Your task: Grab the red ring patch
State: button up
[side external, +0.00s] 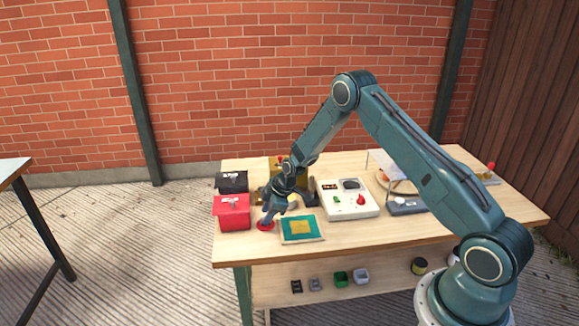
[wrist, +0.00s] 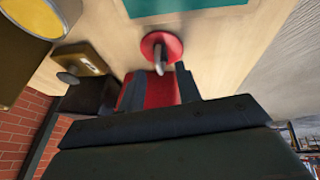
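The red ring patch (side external: 265,226) lies flat on the wooden table, between the red box and the teal square mat. In the wrist view it is a red disc (wrist: 148,42) with a grey upright stub (wrist: 160,62) at its middle. My gripper (side external: 268,217) is low over the patch in the side view and partly covers it. In the wrist view my gripper (wrist: 159,90) has its two fingers apart, with the patch and stub just beyond the tips. Nothing shows held between them. I cannot tell whether a finger touches the stub.
A red box (side external: 232,213) stands close left of the patch, a black box (side external: 232,182) behind it. The teal mat (side external: 289,236) with a yellow square lies just right. A white control panel (side external: 346,209) stands further right. Bare table lies in front.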

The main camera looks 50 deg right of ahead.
jog(key=shift+w+a+f, duration=0.1)
jog(key=shift+w+f, duration=0.15)
jog(key=shift+f, duration=0.35)
grip_shut()
